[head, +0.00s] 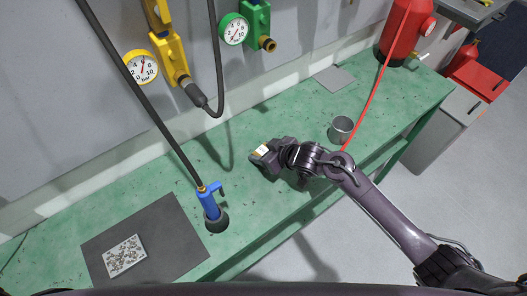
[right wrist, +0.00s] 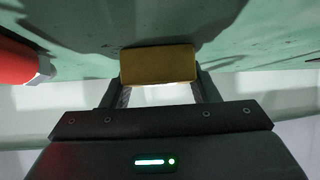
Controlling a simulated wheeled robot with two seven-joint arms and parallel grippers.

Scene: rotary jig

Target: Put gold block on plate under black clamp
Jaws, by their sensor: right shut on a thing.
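The gold block (right wrist: 158,65) is held between the two fingers of my right gripper (right wrist: 158,88) in the right wrist view. In the head view the right gripper (head: 266,154) is over the middle of the green bench, with a small part of the block (head: 262,150) showing at its tip. I cannot tell the exact height of the block above the bench. I see no black clamp, and no plate under one, in either view. My left gripper is not in view.
A grey cup (head: 341,130) stands right of the gripper on the green bench (head: 300,118). A blue tool (head: 209,204) stands in a dark holder at left, beside a dark mat (head: 172,232) with a speckled tray (head: 134,258). A red tank (head: 400,38) stands at back right.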

